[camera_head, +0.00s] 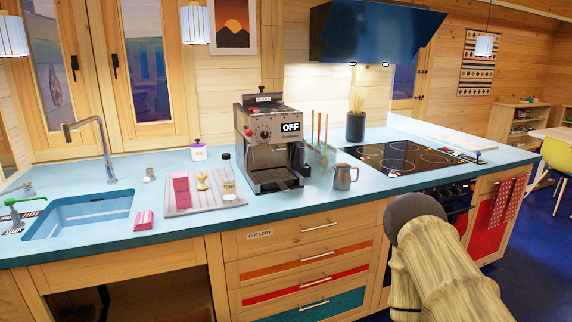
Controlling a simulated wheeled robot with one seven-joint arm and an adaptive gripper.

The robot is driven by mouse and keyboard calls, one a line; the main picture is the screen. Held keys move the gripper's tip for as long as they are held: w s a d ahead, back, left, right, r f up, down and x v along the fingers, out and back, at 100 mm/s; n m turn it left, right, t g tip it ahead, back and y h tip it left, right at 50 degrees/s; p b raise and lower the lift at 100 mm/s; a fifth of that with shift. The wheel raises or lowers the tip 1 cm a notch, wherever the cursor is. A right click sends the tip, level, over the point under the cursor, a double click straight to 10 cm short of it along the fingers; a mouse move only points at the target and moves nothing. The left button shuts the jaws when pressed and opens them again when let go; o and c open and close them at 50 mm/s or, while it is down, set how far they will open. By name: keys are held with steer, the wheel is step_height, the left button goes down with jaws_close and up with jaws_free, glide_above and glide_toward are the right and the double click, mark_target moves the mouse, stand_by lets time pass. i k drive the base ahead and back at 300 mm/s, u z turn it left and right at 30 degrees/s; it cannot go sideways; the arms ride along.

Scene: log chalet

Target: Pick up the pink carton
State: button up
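A pink carton (181,190) stands upright on a grey ribbed tray (211,199) on the blue counter, left of the coffee machine. A smaller pink and white striped item (144,220) lies on the counter near the front edge, left of the tray; I cannot tell exactly what it is. My gripper is not in view. Only part of my arm, pale with a dark rounded joint, shows at the lower right, well apart from the carton.
On the tray beside the carton are a pale wooden item (202,181) and a bottle (228,178). The coffee machine (268,145) stands right of the tray, with a metal jug (345,176) beyond it. A sink (82,214) with a tall faucet (90,150) lies left.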

mark_target(181, 180)
steer(key=k, duration=0.25)
steer(key=z, duration=1.2)
steer(key=i, duration=2.3)
